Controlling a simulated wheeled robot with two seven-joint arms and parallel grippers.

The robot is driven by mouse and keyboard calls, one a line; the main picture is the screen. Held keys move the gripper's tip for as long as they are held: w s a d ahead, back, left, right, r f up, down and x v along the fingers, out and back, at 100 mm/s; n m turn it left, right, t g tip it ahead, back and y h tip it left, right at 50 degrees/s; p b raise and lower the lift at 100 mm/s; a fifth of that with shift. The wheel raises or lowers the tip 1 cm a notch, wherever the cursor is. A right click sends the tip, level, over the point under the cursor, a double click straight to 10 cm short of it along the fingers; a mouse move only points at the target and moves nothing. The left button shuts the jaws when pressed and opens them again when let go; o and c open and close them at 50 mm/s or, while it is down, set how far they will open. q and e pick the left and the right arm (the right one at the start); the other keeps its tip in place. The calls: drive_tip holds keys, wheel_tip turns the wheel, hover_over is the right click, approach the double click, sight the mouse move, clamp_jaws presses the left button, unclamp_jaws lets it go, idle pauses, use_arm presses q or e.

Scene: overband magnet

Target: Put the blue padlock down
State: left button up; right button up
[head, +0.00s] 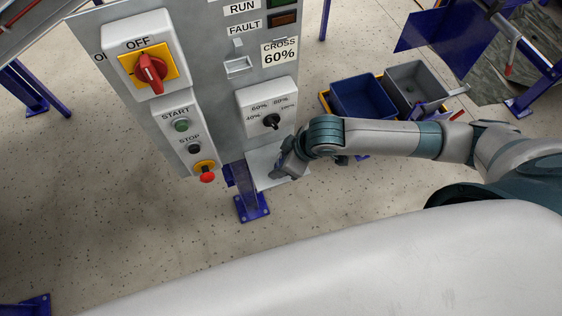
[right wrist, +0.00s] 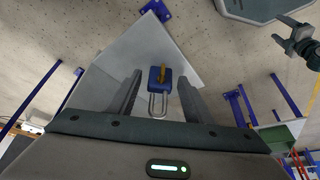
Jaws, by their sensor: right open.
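The blue padlock (right wrist: 155,78) lies on a grey shelf plate (right wrist: 189,68) in the right wrist view, its shackle toward my palm and a yellow-orange strip on its body. My right gripper (right wrist: 159,82) is open, with one finger on each side of the padlock and gaps between. In the head view my right gripper (head: 280,171) is low over the shelf plate (head: 262,160), below the control panel; the padlock cannot be made out there.
The control panel (head: 215,100) stands just behind the shelf, with a red isolator switch (head: 151,72), a red stop button (head: 207,177) and a black selector knob (head: 271,121). A blue bin (head: 366,98) and a grey bin (head: 414,84) stand at the right.

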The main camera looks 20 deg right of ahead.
drive_tip(key=b+v, duration=0.1)
drive_tip(key=v, duration=1.1)
drive_tip(key=shift+f, duration=0.1)
idle(0.5)
